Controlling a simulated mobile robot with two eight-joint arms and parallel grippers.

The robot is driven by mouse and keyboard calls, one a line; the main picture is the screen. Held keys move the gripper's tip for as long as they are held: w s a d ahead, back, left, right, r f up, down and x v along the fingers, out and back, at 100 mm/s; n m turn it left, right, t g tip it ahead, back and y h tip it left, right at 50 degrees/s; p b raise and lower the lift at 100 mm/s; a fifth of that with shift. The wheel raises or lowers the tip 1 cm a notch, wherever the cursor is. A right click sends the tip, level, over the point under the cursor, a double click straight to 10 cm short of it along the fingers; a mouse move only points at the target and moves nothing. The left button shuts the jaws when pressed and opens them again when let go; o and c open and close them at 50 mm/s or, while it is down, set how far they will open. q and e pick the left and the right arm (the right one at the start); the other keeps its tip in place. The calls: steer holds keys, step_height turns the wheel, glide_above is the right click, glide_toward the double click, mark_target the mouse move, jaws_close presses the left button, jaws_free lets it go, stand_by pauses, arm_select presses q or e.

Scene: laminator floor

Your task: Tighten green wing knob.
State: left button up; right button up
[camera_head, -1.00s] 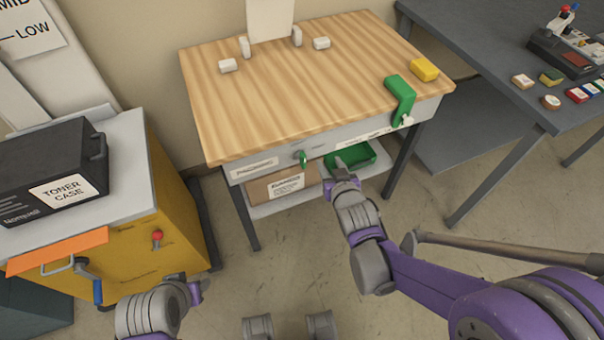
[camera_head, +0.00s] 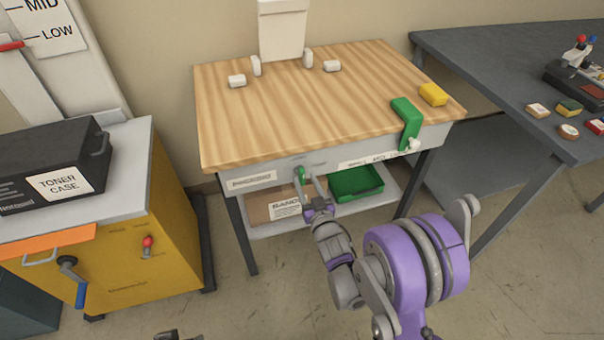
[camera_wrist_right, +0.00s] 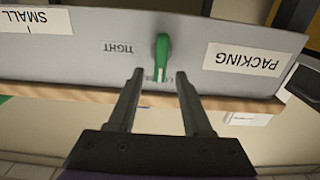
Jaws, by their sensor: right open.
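The green wing knob (camera_head: 300,174) is on the grey front of the wooden packing table, right of the PACKING label. In the right wrist view the knob (camera_wrist_right: 162,56) stands upright, its pale-marked end toward a partly hidden label; a TIGHT label (camera_wrist_right: 122,47) is to its left. My right gripper (camera_head: 307,181) is open and empty in front of the knob. In the wrist view its fingertips (camera_wrist_right: 157,73) lie either side of the knob's lower end, with gaps; whether they reach around it I cannot tell. Only a dark bit of my left gripper (camera_head: 178,336) shows at the bottom edge.
Below the table front are a cardboard box (camera_head: 268,206) and a green tray (camera_head: 357,180) on a shelf. A green bracket (camera_head: 408,122) hangs over the table's right front edge. A yellow cabinet (camera_head: 170,230) stands left; a dark table (camera_head: 480,60) stands right.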

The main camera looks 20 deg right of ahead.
mark_target(304, 176)
steer(key=shift+w, duration=2)
jaws_close()
